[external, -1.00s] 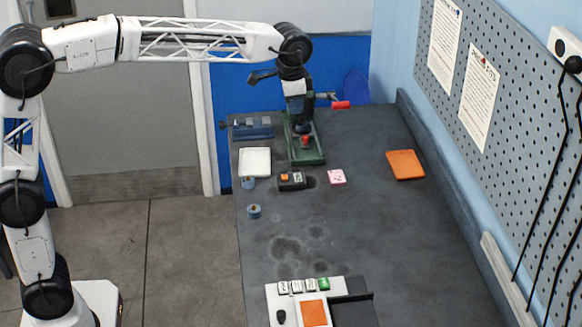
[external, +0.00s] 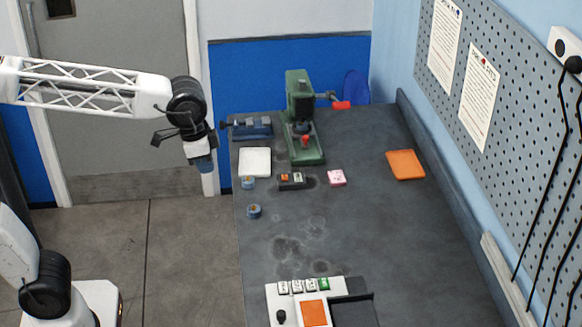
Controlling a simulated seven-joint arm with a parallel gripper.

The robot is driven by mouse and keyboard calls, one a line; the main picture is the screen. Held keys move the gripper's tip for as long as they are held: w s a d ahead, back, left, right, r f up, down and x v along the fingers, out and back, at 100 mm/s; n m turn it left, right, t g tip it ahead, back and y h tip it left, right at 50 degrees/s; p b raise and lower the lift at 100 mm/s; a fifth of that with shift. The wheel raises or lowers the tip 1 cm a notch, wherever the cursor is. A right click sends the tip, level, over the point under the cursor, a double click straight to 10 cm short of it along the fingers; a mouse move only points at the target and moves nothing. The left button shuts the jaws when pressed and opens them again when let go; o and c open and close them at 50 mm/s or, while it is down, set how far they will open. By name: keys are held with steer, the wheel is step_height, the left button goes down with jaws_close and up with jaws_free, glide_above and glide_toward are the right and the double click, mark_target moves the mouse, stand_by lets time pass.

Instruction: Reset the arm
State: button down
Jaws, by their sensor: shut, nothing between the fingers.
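My gripper (external: 205,166) hangs at the end of my white lattice arm, just left of the bench's left edge and over the floor side. It points down, is shut and holds nothing that I can see. It is clear of the dark grey bench (external: 350,240) and touches nothing on it. The fingertips are small in this view.
A green press (external: 302,125) with a red-ended lever stands at the back, beside a blue vise (external: 252,128). The middle right is clear.

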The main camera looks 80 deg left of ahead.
steer(key=s+d+f, duration=0.3)
steer(key=s+f, duration=0.2)
steer(key=s, duration=0.5)
steer(key=s+d+f, duration=0.4)
steer(key=s+f, duration=0.2)
steer(key=s, duration=0.4)
steer(key=shift+s+f+t, duration=0.15)
steer(key=shift+s+t, duration=0.1)
steer(key=shift+t, duration=0.05)
